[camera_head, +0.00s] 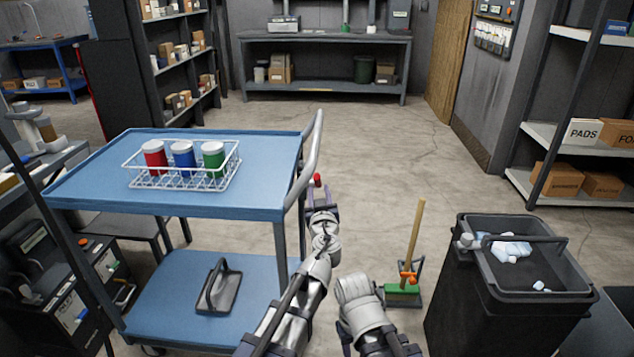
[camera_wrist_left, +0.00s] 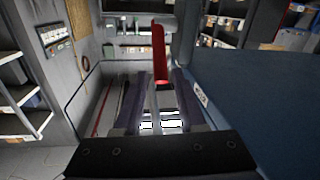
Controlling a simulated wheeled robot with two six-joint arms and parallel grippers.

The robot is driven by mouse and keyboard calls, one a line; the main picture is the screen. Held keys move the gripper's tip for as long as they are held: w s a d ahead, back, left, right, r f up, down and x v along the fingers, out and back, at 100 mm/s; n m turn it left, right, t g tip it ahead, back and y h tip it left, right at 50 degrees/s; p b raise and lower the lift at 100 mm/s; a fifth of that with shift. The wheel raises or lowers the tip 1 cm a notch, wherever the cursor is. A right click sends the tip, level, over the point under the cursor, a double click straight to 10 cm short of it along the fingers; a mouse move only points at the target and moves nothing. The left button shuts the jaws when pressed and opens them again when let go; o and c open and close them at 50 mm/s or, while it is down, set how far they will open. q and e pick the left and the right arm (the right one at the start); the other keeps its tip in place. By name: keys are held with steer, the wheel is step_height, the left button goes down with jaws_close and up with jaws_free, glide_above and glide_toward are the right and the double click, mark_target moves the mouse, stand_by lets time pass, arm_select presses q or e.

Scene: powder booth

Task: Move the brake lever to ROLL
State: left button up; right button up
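The brake lever (camera_head: 317,180) has a red grip and stands by the right side of the blue cart (camera_head: 80,190), near its tubular handle. In the left wrist view the red lever (camera_wrist_left: 158,55) stands nearly upright, with a pale shaft below the grip. My left gripper (camera_head: 322,196) is at the lever. In the wrist view its two fingers (camera_wrist_left: 156,97) are apart, one on each side of the lever's line; contact is not visible. A small label (camera_wrist_left: 201,93) on the cart is unreadable. My right arm is low in the head view; its fingers cannot be made out.
A wire basket (camera_head: 182,187) with red, blue and green jars sits on the cart's top. Shelves (camera_head: 540,135) line the right wall. The floor ahead is clear.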

mark_target(318, 182)
arm_select(q)
steer(key=w, duration=0.4)
steer(key=w+a, duration=0.1)
steer(key=w, duration=0.2)
steer(key=shift+w, duration=0.1)
steer(key=shift+c, duration=0.3)
jaws_close()
stand_by(0.9)
